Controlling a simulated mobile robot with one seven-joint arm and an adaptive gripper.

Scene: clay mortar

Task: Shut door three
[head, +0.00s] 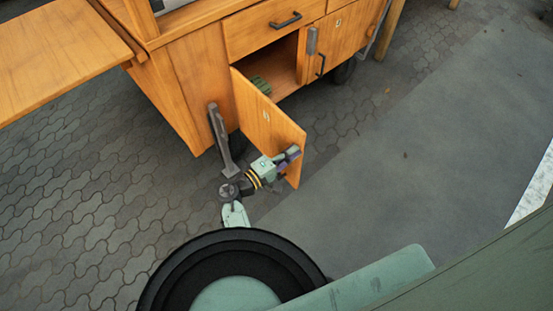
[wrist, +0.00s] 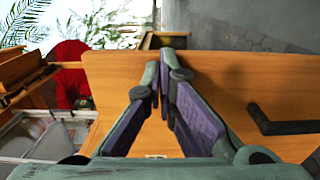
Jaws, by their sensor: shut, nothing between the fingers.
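A wooden cabinet door (head: 268,118) stands swung open from the cabinet's front, with a small pale mark on its face that is too small to read. I cannot tell whether it is door three. My gripper (head: 291,154) is shut and empty, in front of the door's face near its free edge. In the wrist view my shut fingers (wrist: 165,70) point across a wooden panel (wrist: 225,80) with a dark handle (wrist: 285,124) to their right. I cannot tell whether they touch it. My gripper hides part of the door.
The wooden cabinet (head: 188,85) has a drawer (head: 265,28) above the opening and a closed door (head: 345,35) to the right. A small green object (head: 261,86) sits inside the opening. A wooden tabletop (head: 55,60) juts out at left. The paved floor (head: 90,180) is clear.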

